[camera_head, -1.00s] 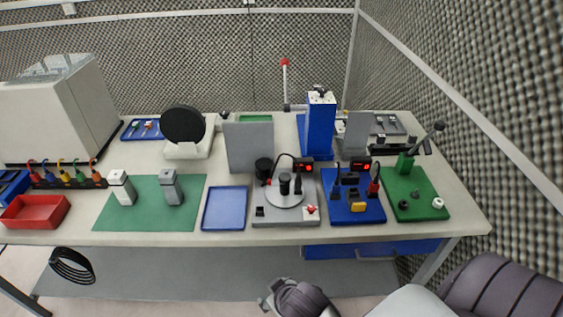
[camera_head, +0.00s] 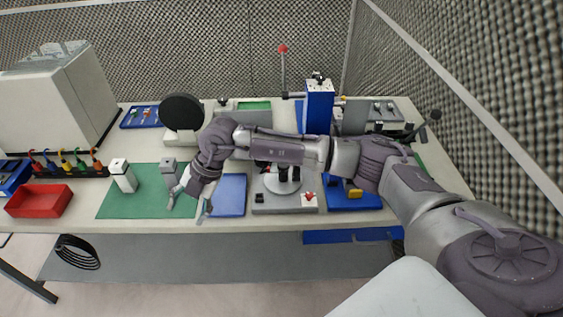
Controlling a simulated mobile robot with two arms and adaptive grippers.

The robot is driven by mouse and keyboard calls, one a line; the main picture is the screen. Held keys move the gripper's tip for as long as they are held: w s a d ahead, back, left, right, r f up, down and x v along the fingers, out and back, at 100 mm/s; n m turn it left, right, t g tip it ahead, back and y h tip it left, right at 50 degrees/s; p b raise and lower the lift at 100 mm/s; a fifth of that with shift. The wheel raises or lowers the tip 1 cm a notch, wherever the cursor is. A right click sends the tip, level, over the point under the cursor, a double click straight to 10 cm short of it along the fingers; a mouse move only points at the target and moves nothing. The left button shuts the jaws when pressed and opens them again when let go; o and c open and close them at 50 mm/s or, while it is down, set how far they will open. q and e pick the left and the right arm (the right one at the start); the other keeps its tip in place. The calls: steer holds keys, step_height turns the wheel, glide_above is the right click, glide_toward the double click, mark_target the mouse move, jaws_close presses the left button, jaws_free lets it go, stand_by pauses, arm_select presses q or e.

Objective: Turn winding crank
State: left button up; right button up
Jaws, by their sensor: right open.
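A grey winding-like station (camera_head: 285,203) with a pale round turntable (camera_head: 283,184) and black posts stands at the table's front middle. My right forearm crosses over it and hides its back part. No part of it can be told for certain as the crank. A black-knobbed lever (camera_head: 434,116) rises at the right, over a green base mostly hidden by my arm. My left gripper is out of view.
A blue tray (camera_head: 231,195), the green mat (camera_head: 145,204), a white block (camera_head: 123,175) and a red bin (camera_head: 39,200) line the front. A black disc on a stand (camera_head: 182,112) and a blue press (camera_head: 319,108) stand behind. Mesh walls close the back and right.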

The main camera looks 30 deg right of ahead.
steer(key=w+d+r+m+h, duration=0.25)
steer(key=d+h, duration=0.25)
steer(key=d, duration=0.8)
steer(key=w+d+r+m+h, duration=0.2)
steer(key=d+r+m+h, duration=0.25)
steer(key=d, duration=0.75)
steer(key=p, duration=0.4)
glide_above(283, 172)
steer(key=shift+n+h, duration=0.35)
steer(key=shift+n, duration=0.05)
steer(key=f, duration=1.2)
steer(key=shift+w+a, duration=0.2)
steer(key=shift+a, duration=0.05)
steer(key=shift+d+f, duration=0.25)
steer(key=shift+f, duration=0.45)
steer(key=c, duration=1.1)
steer(key=shift+n, duration=0.7)
